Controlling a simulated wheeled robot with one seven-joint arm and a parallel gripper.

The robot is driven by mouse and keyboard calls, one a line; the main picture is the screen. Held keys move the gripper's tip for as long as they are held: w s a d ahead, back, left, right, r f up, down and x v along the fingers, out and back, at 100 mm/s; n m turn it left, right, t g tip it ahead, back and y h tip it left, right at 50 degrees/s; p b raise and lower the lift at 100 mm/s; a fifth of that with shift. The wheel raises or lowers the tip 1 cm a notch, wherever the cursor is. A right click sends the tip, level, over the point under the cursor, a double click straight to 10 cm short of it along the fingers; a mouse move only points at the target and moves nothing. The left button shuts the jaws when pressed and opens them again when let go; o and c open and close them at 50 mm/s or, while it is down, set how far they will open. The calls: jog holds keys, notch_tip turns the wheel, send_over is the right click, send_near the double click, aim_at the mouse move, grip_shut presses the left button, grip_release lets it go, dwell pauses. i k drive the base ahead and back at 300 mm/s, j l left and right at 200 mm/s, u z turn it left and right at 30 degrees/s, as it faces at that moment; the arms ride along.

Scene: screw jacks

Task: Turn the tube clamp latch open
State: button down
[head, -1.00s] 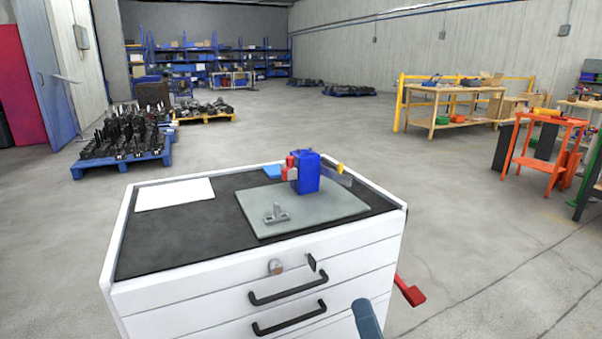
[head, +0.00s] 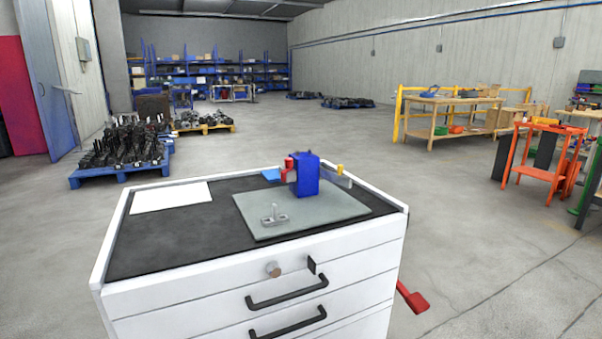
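No part is plain enough to be named the tube clamp latch for certain. A small grey metal fitting (head: 274,217) with an upright post stands on the grey-green plate (head: 340,205) on top of the white drawer cabinet. Behind it stands a blue block (head: 307,176), with a red part (head: 290,170) at its left and a grey bar (head: 343,181) with a yellow piece (head: 340,169) at its right. A round knob (head: 273,270) and a small dark tab (head: 312,265) are on the cabinet's front. My gripper is not in view.
The white cabinet (head: 210,298) has black drawer handles and a red pedal-like part (head: 413,298) low at its right. A white sheet (head: 171,197) and a blue piece (head: 271,175) lie on its dark top. Open floor surrounds it. An orange stand (head: 538,172) is at the right.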

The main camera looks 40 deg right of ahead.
aim_at(288, 161)
jog(key=i+l+z, duration=0.1)
jog(key=z, duration=0.25)
jog(key=i+l+z, duration=0.1)
jog(key=l+z, duration=0.25)
jog(key=i+z, duration=0.1)
jog(key=z, duration=0.25)
